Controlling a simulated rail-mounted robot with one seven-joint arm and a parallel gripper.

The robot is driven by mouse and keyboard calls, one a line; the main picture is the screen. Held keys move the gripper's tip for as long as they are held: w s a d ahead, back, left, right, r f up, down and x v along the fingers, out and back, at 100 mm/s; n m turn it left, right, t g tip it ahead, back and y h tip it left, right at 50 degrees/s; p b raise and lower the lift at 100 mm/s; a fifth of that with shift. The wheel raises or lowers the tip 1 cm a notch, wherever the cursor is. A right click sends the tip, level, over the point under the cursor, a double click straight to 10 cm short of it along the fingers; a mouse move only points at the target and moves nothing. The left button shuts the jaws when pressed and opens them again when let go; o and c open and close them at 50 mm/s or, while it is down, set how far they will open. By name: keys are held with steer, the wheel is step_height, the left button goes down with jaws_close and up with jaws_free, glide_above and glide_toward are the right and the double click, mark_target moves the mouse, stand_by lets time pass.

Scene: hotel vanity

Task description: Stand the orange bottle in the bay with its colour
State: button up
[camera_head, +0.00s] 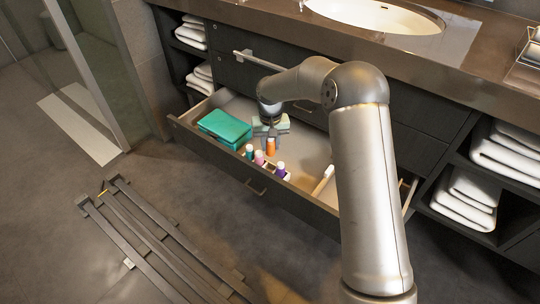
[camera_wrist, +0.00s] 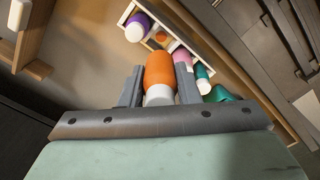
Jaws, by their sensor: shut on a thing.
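The orange bottle (camera_head: 270,146) is between the fingers of my gripper (camera_head: 269,131), inside the open drawer. In the wrist view the orange bottle (camera_wrist: 158,70) has its white cap towards my palm, and both fingers of my gripper (camera_wrist: 159,84) press its sides. The rack (camera_wrist: 128,12) has a bay with an orange patch (camera_wrist: 161,37), empty between the purple bottle (camera_wrist: 138,28) and the pink bottle (camera_wrist: 182,57). The orange bottle's base end is close to that bay; I cannot tell whether it touches the rack.
A teal box (camera_head: 224,129) lies in the drawer's left part. A white object with wood (camera_head: 323,181) is on the right. The drawer front (camera_head: 220,163) is a raised edge near the rack.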

mark_target(270, 156)
steer(key=shift+a+f+b, duration=0.15)
steer(key=shift+f+b, duration=1.85)
steer(key=shift+f, duration=1.4)
steer(key=shift+p, duration=0.3)
steer(key=shift+f+b, duration=0.8)
steer(key=shift+f, duration=0.75)
steer(key=shift+r, duration=0.2)
steer(key=shift+r+p, duration=1.15)
steer(key=shift+r, duration=0.2)
steer(key=shift+f, duration=0.1)
stand_by(1.1)
